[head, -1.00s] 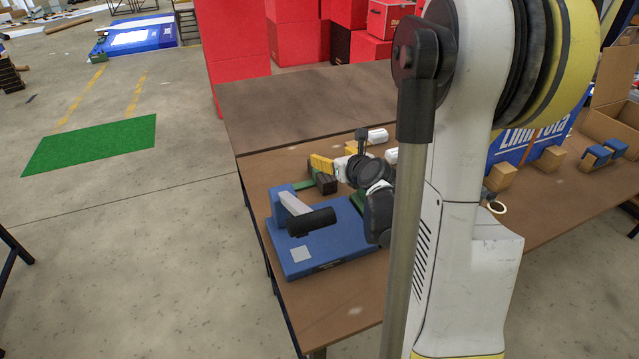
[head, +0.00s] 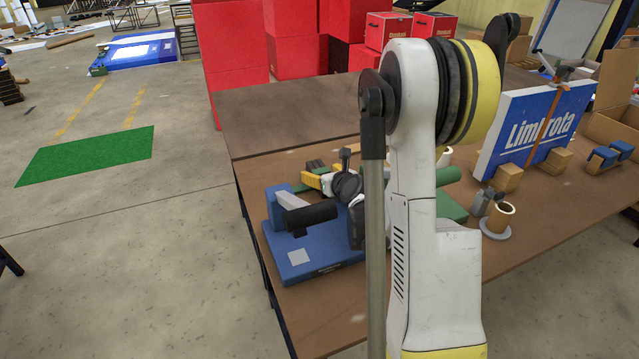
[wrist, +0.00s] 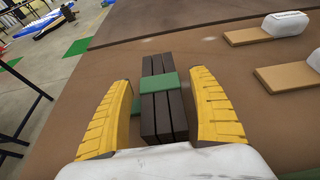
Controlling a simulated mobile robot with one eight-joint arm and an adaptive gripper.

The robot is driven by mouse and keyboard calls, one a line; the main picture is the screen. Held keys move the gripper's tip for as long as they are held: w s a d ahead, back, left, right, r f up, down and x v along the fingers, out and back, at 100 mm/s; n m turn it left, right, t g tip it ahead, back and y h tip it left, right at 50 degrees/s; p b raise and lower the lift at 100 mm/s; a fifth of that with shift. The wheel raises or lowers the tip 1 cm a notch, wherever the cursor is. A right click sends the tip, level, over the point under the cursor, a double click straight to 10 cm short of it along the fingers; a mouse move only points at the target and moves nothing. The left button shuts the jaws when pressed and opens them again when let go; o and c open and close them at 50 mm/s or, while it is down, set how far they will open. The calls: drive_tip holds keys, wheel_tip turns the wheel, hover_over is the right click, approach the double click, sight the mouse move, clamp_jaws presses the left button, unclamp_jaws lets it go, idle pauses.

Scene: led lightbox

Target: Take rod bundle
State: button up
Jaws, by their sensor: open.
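The rod bundle (wrist: 162,112) shows in the wrist view as several dark square rods lying side by side on the brown table, with a green band around them. My gripper (wrist: 161,79) is open, with one yellow finger on each side of the bundle. A narrow gap shows beside each finger, and I see no clear contact. In the head view my gripper (head: 318,178) is low over the far left part of the table, behind the blue fixture. Dark parts show beside the fingers there, but they are too small to make out well.
The blue fixture (head: 301,257) with a black cylinder stands near the table's left edge. White pieces on tan boards (wrist: 257,35) lie right of the bundle. A blue sign (head: 527,135) and a ring-topped stand (head: 497,235) are at the right. Red boxes (head: 293,45) are behind the table.

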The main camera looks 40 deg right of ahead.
drive_tip(key=c, duration=1.5)
drive_tip(key=shift+r, duration=0.15)
